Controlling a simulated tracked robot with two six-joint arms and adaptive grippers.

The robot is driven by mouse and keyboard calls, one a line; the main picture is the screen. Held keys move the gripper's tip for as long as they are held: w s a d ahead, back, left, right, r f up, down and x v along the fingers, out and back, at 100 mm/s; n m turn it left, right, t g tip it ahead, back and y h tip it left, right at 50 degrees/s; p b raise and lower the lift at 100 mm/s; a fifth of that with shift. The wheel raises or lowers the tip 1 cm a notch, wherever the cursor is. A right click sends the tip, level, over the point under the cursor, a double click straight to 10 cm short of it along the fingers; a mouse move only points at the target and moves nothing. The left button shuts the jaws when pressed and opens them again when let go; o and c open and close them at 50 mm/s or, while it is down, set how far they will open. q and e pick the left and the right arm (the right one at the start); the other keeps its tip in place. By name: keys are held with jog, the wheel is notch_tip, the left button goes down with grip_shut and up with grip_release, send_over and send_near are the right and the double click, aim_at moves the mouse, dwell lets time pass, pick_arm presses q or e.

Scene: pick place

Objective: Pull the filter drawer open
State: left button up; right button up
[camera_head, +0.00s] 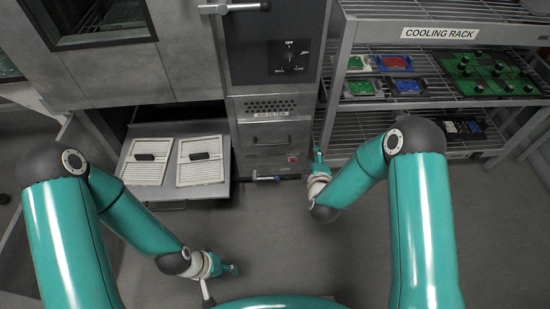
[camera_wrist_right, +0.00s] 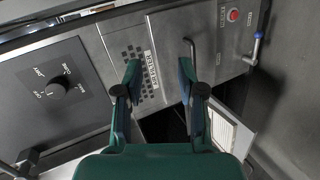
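The filter drawer front (camera_head: 266,160) is a grey metal panel low on the machine, under an AIR FILTER label (camera_head: 273,114). It looks flush with the machine. Its bar handle (camera_head: 270,142) runs across it; in the right wrist view the handle (camera_wrist_right: 192,57) shows close beside the right-hand finger. My right gripper (camera_head: 318,155) is to the right of the panel in the head view. In the right wrist view it (camera_wrist_right: 158,75) is open and empty, with the label seen between its fingers. My left gripper (camera_head: 232,268) is low over the floor, away from the drawer; its fingers are too small to read.
A tray (camera_head: 187,192) with two white filter panels (camera_head: 148,162) (camera_head: 200,160) stands left of the drawer. A blue-tipped lever (camera_head: 267,178) and red button (camera_head: 292,159) sit at the machine's lower edge. The cooling rack (camera_head: 345,75) stands at right. Floor in front is clear.

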jog(key=w+a+f+n+t+b, duration=0.1)
jog(key=w+a+f+t+b, duration=0.15)
jog(key=a+f+b, duration=0.5)
jog(key=n+y+b, duration=0.1)
jog(key=b, duration=0.6)
send_near(275, 144)
pick_arm(q)
notch_tip(275, 144, down, 22)
jog(key=b, duration=0.4)
pick_arm(e)
jog(key=shift+w+d+f, duration=0.1)
jog(key=shift+w+f, duration=0.3)
jog(key=shift+w, duration=1.3)
jog(key=shift+w+f, duration=0.45)
jog(key=shift+w, duration=1.25)
jog(key=shift+w+f, duration=0.4)
jog(key=shift+w, duration=1.25)
pick_arm(q)
jog(key=shift+r, duration=0.1)
pick_arm(e)
grip_shut()
jog(key=shift+f, duration=0.1)
